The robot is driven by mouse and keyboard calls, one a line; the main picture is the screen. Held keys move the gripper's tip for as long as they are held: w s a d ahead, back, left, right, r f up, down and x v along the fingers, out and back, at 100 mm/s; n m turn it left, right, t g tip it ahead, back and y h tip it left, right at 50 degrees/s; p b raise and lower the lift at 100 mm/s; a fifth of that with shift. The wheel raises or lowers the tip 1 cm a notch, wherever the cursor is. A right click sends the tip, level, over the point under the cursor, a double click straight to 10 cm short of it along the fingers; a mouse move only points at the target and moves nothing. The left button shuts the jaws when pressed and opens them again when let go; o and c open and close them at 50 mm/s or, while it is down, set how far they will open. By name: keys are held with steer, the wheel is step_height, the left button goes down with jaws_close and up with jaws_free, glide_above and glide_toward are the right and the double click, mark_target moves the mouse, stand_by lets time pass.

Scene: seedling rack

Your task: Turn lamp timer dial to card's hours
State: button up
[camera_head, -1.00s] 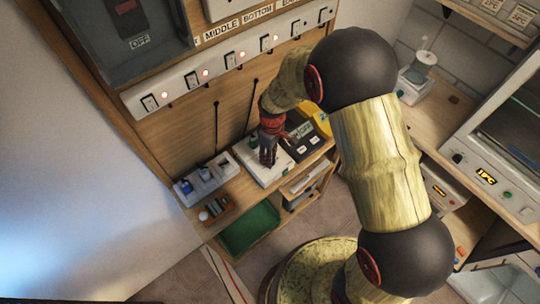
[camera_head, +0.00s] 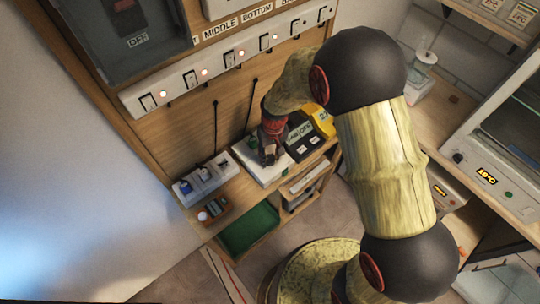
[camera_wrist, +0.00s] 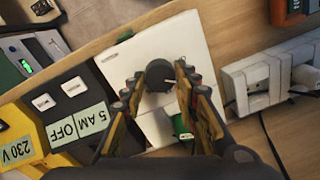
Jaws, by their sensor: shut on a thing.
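The timer dial is a dark round knob (camera_wrist: 160,76) with a pale pointer line, in the middle of the wrist view. It sits on a white box (camera_wrist: 112,62), which also shows in the head view (camera_head: 246,163). My gripper (camera_wrist: 160,84) is shut on the dial, one finger on each side; in the head view my gripper (camera_head: 271,155) hides the dial. A label card reading "5 AM OFF" (camera_wrist: 76,130) lies on a dark unit left of the white box in the wrist view. The dial's own markings are not readable.
A green part (camera_wrist: 181,125) sits near my right finger. A yellow unit marked "230 V" (camera_wrist: 18,146) stands left, and a white socket strip (camera_wrist: 268,80) right. In the head view, a green tray (camera_head: 250,229) lies below the bench, and lit switches (camera_head: 228,60) line the wall.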

mark_target(272, 158)
steer(key=shift+m, duration=0.6)
steer(key=o, duration=1.2)
steer(key=shift+c, duration=0.2)
step_height(272, 158, up, 12)
steer(key=shift+d, duration=0.35)
